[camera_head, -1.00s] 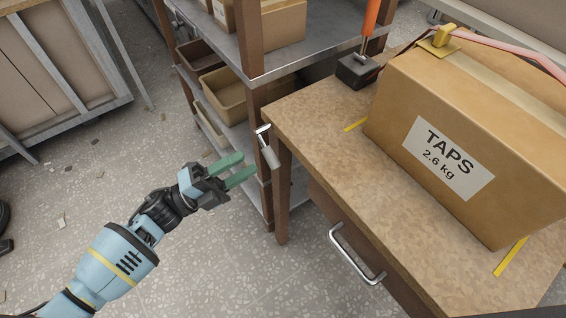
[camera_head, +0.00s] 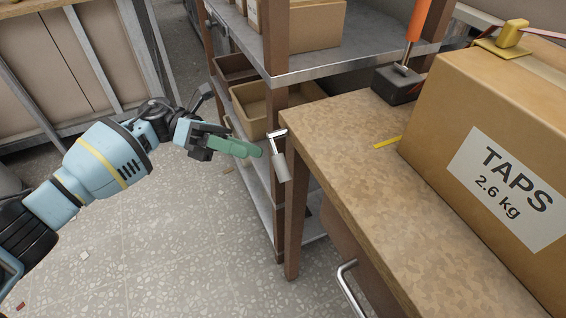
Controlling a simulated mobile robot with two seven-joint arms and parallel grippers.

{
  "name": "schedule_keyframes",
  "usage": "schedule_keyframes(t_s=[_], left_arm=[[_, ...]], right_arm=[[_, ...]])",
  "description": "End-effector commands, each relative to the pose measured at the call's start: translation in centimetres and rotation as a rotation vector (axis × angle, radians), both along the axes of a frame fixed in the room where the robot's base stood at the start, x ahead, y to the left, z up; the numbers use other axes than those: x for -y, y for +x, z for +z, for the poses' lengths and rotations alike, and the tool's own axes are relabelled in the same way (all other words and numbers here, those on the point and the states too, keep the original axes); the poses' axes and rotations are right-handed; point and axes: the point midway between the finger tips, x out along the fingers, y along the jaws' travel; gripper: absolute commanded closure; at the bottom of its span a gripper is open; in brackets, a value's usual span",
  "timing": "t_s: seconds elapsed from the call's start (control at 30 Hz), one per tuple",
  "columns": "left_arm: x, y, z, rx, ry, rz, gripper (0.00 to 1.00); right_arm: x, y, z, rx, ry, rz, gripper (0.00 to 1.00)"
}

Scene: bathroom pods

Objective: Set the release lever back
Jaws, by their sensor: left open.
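A small metal lever with a grey cylindrical grip (camera_head: 281,166) hangs at the near-left corner of the workbench (camera_head: 350,160). Its grip points down and slightly to the right from a bent rod at the bench edge. My left gripper (camera_head: 252,148) is open, with green fingers pointing right toward the lever. The fingertips show just left of the grip; I cannot tell whether they touch it. The fingers overlap in this view, so the gap between them is hidden. My right gripper is not in view.
A taps box (camera_head: 500,150) stands on the bench. Behind it an orange handle (camera_head: 429,20) rises from a black block (camera_head: 398,84). A shelf rack with bins (camera_head: 262,108) stands behind the lever. A drawer handle (camera_head: 350,288) sticks out in front.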

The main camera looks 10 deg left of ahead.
Motion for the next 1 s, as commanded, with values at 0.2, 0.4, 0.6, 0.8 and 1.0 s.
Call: schedule_keyframes(t_s=[0.2, 0.4, 0.6, 0.8, 1.0], left_arm=[[2.1, -0.7, 0.0, -0.001, -0.001, -0.003, 0.58], [5.1, -1.5, 0.0, -0.002, -0.002, -0.003, 0.58], [7.0, -2.0, 0.0, -0.003, -0.002, 0.000, 0.58], [7.5, -2.1, 0.0, -0.003, -0.002, 0.000, 0.58], [7.5, -2.1, 0.0, -0.003, -0.002, 0.001, 0.62]], right_arm=[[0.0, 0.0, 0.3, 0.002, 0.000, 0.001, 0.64], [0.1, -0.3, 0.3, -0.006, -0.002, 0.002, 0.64], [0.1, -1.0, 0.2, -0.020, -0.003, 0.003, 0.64], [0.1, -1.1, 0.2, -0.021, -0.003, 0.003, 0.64], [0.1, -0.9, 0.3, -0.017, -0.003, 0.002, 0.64]])
